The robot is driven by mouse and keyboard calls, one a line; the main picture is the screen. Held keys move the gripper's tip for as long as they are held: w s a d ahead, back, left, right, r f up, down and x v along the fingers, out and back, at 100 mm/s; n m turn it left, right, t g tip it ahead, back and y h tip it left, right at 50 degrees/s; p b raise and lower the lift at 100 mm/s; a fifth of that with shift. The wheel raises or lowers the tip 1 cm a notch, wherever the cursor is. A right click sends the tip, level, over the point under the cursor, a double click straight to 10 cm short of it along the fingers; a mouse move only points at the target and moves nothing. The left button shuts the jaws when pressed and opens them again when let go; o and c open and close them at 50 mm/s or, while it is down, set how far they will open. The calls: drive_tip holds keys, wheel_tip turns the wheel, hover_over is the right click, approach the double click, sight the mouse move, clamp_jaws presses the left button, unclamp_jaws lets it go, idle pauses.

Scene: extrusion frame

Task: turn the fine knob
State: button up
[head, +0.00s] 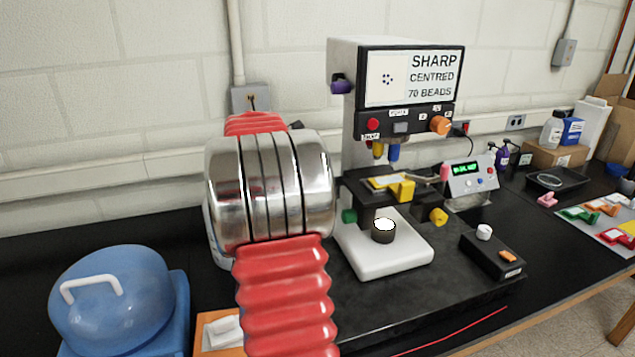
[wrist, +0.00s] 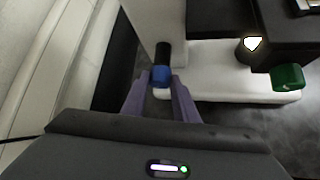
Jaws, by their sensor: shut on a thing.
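A blue knob (wrist: 160,75) on a black shaft sticks out from the white stand (wrist: 155,20) in the wrist view. My gripper (wrist: 161,82) has its two purple fingers closed on either side of this knob. No label shows on it. In the head view my arm hides both the gripper and this knob. The white and black microscope-like machine (head: 405,60) stands behind and right of my arm, with a screen on top. A green knob (wrist: 288,77) is to the right in the wrist view, apart from my fingers; it also shows in the head view (head: 349,216).
A lit round lamp (head: 384,230) sits on the white base (head: 385,258). A yellow knob (head: 438,216) is on the stage's right. A black box (head: 492,256) lies at right. A blue domed container (head: 110,290) stands at front left. The wall is close behind.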

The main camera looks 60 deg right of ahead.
idle(0.4)
drive_tip(key=o, duration=1.1)
drive_tip(key=shift+c, duration=0.2)
drive_tip(key=v, duration=1.3)
drive_tip(key=shift+a, duration=0.5)
drive_tip(key=shift+s+r, duration=0.1)
drive_tip(key=shift+r, duration=0.05)
